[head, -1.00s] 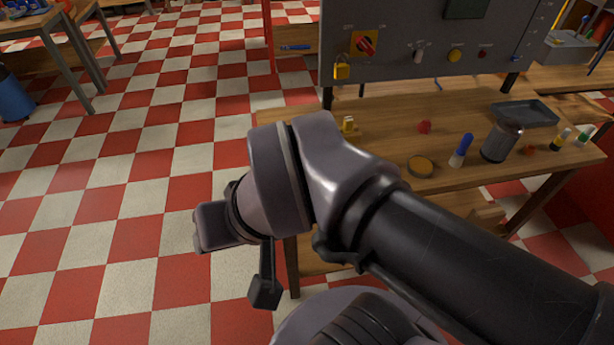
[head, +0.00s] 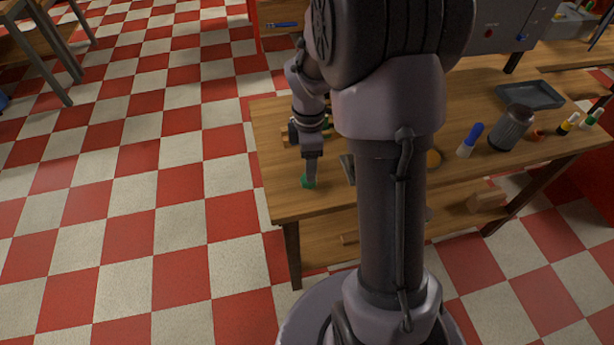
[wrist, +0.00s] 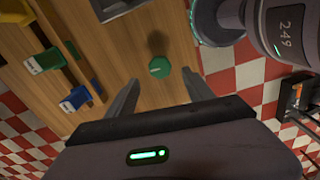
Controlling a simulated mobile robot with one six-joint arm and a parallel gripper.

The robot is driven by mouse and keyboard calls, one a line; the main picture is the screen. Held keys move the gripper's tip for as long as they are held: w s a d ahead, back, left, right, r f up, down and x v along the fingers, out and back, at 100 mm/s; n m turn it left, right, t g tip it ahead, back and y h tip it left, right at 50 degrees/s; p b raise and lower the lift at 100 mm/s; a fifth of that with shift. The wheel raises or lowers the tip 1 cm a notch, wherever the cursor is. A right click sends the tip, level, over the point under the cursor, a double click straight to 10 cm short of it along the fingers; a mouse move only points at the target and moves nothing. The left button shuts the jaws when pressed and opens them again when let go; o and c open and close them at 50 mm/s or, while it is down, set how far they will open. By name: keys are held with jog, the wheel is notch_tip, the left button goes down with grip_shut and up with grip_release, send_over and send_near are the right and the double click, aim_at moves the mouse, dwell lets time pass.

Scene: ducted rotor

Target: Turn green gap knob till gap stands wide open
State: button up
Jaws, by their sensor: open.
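The green knob (wrist: 159,67) is a small six-sided piece at the left front of the wooden workbench. It also shows in the head view (head: 307,182), just below my gripper. My gripper (wrist: 160,80) is open, with one finger on each side of the knob's line in the wrist view. The knob shows just past the fingertips, and nothing is held. I cannot tell whether a finger touches it. My arm hides much of the bench in the head view. I cannot make out the gap itself.
The workbench (head: 282,208) carries a grey tray (head: 530,95), a dark jar (head: 511,127) and a blue-capped bottle (head: 470,140) to the right. Blue (wrist: 75,98) and green (wrist: 42,61) labelled pieces lie left in the wrist view. A grey panel stands behind.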

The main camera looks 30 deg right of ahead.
notch_tip(320, 180, down, 6)
jog(key=shift+f+b, duration=0.1)
jog(key=shift+b, duration=0.8)
grip_shut()
